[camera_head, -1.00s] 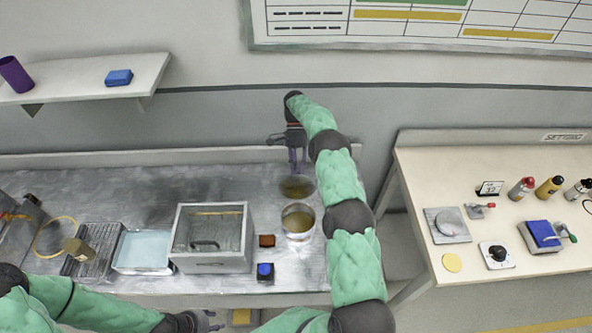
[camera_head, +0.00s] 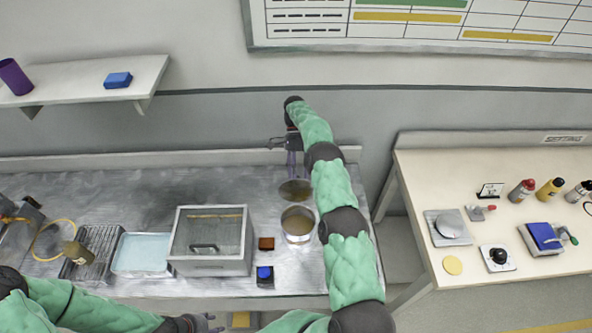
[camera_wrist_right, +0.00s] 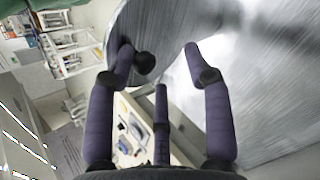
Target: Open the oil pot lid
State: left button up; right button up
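The oil pot (camera_head: 299,236) is a round metal pot on the steel counter. Its top is uncovered, and brownish oil shows inside. The round lid (camera_head: 295,190) is off the pot, just behind it; I cannot tell whether it rests flat on the counter. My right gripper (camera_head: 294,177) points down over the lid. In the right wrist view, the lid's metal disc (camera_wrist_right: 170,30) and its black knob (camera_wrist_right: 145,64) are close to the spread fingers (camera_wrist_right: 158,52). The knob is near one fingertip, apart from the opposite one. My left gripper (camera_head: 213,323) is low at the front edge, its fingers seemingly apart, empty.
A blue-topped item (camera_head: 265,275) is in front. A pale side table (camera_head: 430,180) stands right, across a gap.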

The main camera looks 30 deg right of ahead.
jog(key=shift+s+f, duration=0.1)
jog(key=shift+f, duration=0.65)
jog(key=shift+r, duration=0.25)
